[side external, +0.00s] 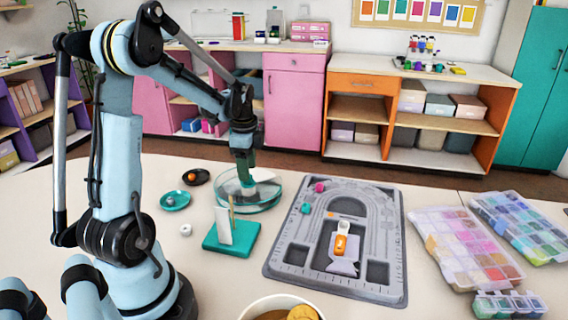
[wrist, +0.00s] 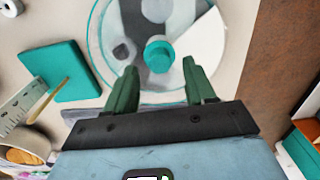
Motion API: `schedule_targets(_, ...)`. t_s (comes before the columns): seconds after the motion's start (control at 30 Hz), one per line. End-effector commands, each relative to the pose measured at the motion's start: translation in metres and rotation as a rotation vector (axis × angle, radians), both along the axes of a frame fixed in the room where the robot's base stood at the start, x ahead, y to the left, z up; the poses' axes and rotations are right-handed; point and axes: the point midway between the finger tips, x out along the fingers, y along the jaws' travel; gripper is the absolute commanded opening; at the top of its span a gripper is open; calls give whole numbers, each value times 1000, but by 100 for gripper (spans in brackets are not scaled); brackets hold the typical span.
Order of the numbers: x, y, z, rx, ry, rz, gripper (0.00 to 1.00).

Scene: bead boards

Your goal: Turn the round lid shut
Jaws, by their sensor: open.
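The round clear lid (side external: 272,192) with a teal rim sits on a shallow round dish behind the teal stand. In the wrist view the lid (wrist: 133,27) shows a teal knob (wrist: 159,55) at its middle and a white wedge at its right. My gripper (side external: 244,172) is over the lid, pointing down. In the wrist view my gripper (wrist: 159,66) is open, with one green finger on each side of the knob and visible gaps between. The side external view hides most of the knob behind the fingers, so I cannot tell their exact height.
A teal stand (side external: 232,237) with a white upright piece is close in front of the lid. Small teal (side external: 175,200) and black (side external: 196,177) dishes lie left. A grey bead board (side external: 285,262) lies right, with bead boxes (side external: 465,250) beyond. A bowl (side external: 245,312) is at the front.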

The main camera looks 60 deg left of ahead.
Motion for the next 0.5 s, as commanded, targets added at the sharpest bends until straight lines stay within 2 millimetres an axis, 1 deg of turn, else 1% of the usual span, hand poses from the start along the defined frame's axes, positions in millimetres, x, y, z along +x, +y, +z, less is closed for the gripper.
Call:
schedule_targets(0.1,-1,-1,22,0,0,0,55)
schedule_targets(0.3,-1,-1,58,0,0,0,55)
schedule_targets(0.5,-1,-2,85,0,0,0,55)
